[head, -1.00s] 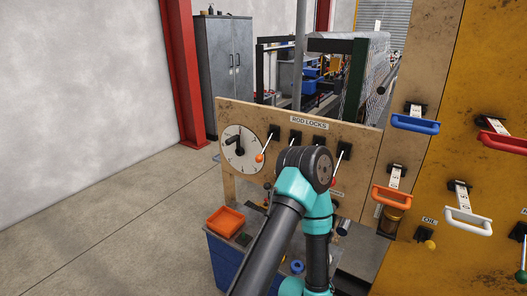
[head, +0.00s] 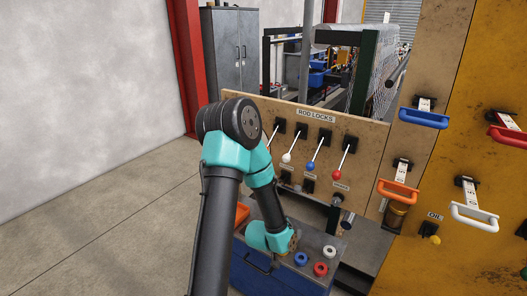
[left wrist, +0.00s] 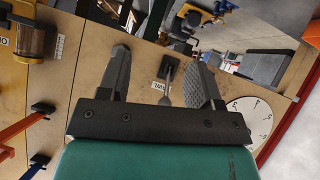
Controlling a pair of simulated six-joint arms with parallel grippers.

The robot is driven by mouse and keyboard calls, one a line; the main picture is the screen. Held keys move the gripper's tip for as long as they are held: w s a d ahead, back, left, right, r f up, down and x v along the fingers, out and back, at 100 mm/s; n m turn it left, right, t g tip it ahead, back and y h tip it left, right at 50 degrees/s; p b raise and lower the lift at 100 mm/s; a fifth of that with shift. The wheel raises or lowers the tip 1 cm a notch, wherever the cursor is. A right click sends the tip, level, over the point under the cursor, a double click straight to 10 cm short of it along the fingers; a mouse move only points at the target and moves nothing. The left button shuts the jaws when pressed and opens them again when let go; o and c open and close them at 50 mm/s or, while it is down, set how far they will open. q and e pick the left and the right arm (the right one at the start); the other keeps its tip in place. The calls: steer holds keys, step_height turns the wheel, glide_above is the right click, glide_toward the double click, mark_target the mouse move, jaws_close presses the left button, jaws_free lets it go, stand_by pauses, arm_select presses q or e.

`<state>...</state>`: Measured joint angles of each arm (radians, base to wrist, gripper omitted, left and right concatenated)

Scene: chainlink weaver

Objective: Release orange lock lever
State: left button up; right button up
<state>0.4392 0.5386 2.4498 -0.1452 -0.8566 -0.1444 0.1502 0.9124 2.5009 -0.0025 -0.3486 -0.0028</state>
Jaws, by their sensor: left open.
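The ROD LOCKS panel (head: 345,127) carries a row of lever handles. White (head: 287,158), blue (head: 310,165) and red (head: 336,175) knobs show. The leftmost lever (head: 277,128) shows only its base and upper rod; my left arm hides its end, and no orange knob is visible now. My left gripper (left wrist: 160,75) is open in the left wrist view, its fingers towards the panel. A black mount with a grey stem (left wrist: 168,70) appears between the fingers; I cannot tell which control it is or whether it is touched. The head view hides the fingers.
The dial (left wrist: 249,120) is at right in the left wrist view. Blue (head: 423,118), orange (head: 398,190), white (head: 475,217) and red (head: 508,135) pull handles project at right. A blue cabinet (head: 270,282) stands below the panel, with coloured rings on top.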

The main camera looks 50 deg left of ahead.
arm_select(q)
steer(key=s+a+r+t+y, duration=0.2)
steer(key=a+r+y, duration=0.1)
steer(key=a+r, duration=0.5)
steer(key=s+a+r+n+t+y, duration=0.1)
steer(key=s+a+r+t+y, duration=0.2)
steer(key=a+r, duration=0.6)
step_height(320, 180, up, 3)
steer(key=shift+s+f+y, duration=0.15)
steer(key=shift+f+y, duration=0.05)
steer(key=shift+y, duration=0.3)
steer(key=shift+a, duration=0.1)
glide_toward(271, 140)
steer(key=w+a+f, duration=0.1)
steer(key=w, duration=0.1)
steer(key=w+a+f, duration=0.1)
steer(key=w+a, duration=0.1)
steer(key=w+a+f, duration=0.1)
steer(key=w+f, duration=0.1)
steer(key=shift+w+a, duration=0.15)
steer(key=shift+a, duration=0.05)
steer(key=shift+c, duration=0.2)
jaws_close()
